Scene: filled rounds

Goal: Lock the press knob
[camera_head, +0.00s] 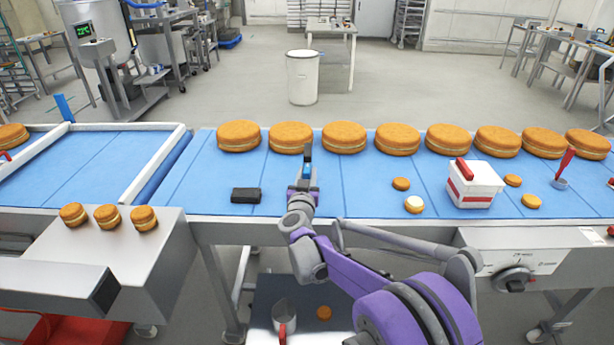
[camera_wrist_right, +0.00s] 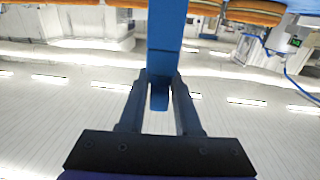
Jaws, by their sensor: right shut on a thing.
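The panel at the lower right of the head view carries a dark round knob (camera_head: 515,280) with small markings around it; I take it for the press knob, and its setting is too small to read. My right gripper (camera_head: 306,178) is over the middle of the blue conveyor, well to the left of the knob. It is shut on a blue bar (camera_head: 308,156). In the right wrist view the blue bar (camera_wrist_right: 165,45) stands between the fingers of my right gripper (camera_wrist_right: 160,90). My left gripper is not in view.
Several large filled rounds (camera_head: 344,137) line the far side of the conveyor (camera_head: 350,200). A white and red box (camera_head: 473,187), small rounds (camera_head: 401,184) and a black block (camera_head: 246,195) lie nearer. Three small rounds (camera_head: 107,216) sit on a metal box (camera_head: 165,265) at left.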

